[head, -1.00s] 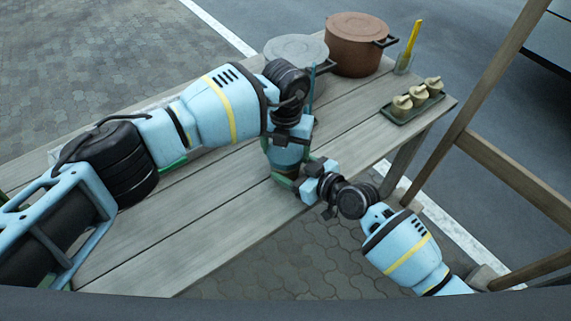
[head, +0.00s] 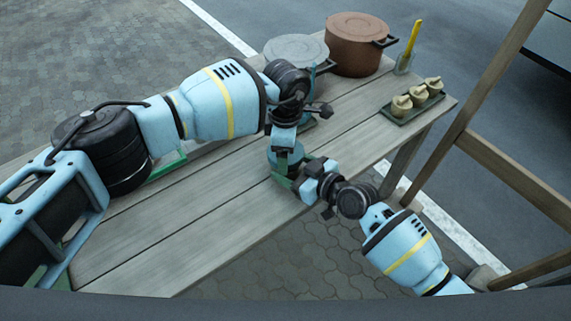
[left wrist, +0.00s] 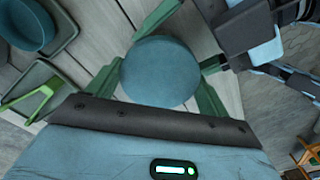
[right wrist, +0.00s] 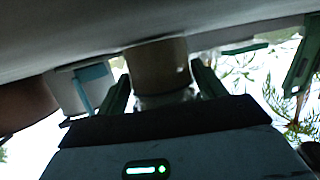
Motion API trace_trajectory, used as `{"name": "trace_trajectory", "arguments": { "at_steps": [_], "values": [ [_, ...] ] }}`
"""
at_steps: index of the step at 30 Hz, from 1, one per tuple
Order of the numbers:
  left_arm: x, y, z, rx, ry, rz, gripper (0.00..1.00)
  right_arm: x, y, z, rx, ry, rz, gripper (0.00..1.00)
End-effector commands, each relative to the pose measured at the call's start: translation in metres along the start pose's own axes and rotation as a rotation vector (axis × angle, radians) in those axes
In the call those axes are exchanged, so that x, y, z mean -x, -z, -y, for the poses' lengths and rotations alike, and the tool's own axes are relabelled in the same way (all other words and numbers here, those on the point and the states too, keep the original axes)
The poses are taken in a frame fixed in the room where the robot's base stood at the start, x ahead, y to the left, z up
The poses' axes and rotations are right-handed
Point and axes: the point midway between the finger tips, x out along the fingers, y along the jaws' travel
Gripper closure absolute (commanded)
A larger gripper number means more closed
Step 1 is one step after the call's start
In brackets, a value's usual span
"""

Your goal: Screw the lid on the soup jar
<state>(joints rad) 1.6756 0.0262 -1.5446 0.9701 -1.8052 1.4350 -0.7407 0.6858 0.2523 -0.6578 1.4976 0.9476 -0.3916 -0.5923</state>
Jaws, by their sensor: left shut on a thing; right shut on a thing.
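The round blue lid (left wrist: 160,72) fills the space between the green fingers of my left gripper (left wrist: 157,88) in the left wrist view, seen from above. My left gripper (head: 283,180) is shut on it, over the table's front edge in the head view. The soup jar shows in the right wrist view as a brownish cylinder (right wrist: 158,68) with a pale, glassy end. My right gripper (right wrist: 163,88) is shut on it from the side, and in the head view it (head: 303,185) meets the left gripper. The jar's rim and the thread are hidden.
The plank table (head: 190,225) is clear at the front left. A grey-lidded pot (head: 296,48), a brown pot (head: 357,45), a glass with a yellow utensil (head: 405,62) and a tray (head: 412,106) of small tan pots stand toward the back. A wooden frame (head: 510,175) stands at right.

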Motion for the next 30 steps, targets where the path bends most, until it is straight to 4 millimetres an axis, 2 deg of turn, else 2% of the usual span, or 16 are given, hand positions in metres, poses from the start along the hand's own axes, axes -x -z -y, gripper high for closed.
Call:
{"name": "trace_trajectory", "arguments": {
  "at_steps": [1,2,6,13,17,20,30],
  "values": [
    [0.001,0.000,0.000,0.001,-0.001,0.000,0.48,0.000,0.000,0.000,0.000,0.000,0.001,0.94],
    [0.001,0.000,0.000,0.002,-0.001,0.000,0.18,0.000,0.000,0.000,0.000,0.000,0.001,0.94],
    [0.001,0.000,0.000,0.003,-0.001,0.000,0.00,0.000,0.000,0.000,0.000,0.000,0.001,0.94],
    [0.001,0.000,0.000,0.003,-0.001,0.000,0.00,0.000,0.000,0.000,0.000,0.000,0.001,0.94],
    [0.009,0.000,-0.001,0.004,-0.002,0.001,0.00,0.000,0.000,0.000,0.000,0.000,0.001,0.94],
    [0.023,0.000,-0.001,0.003,-0.004,0.000,0.00,0.000,0.000,0.000,0.000,0.000,0.001,0.94],
    [0.089,0.001,-0.001,0.004,-0.004,0.000,0.00,0.000,0.000,0.000,0.000,0.000,0.000,0.94]
  ]
}}
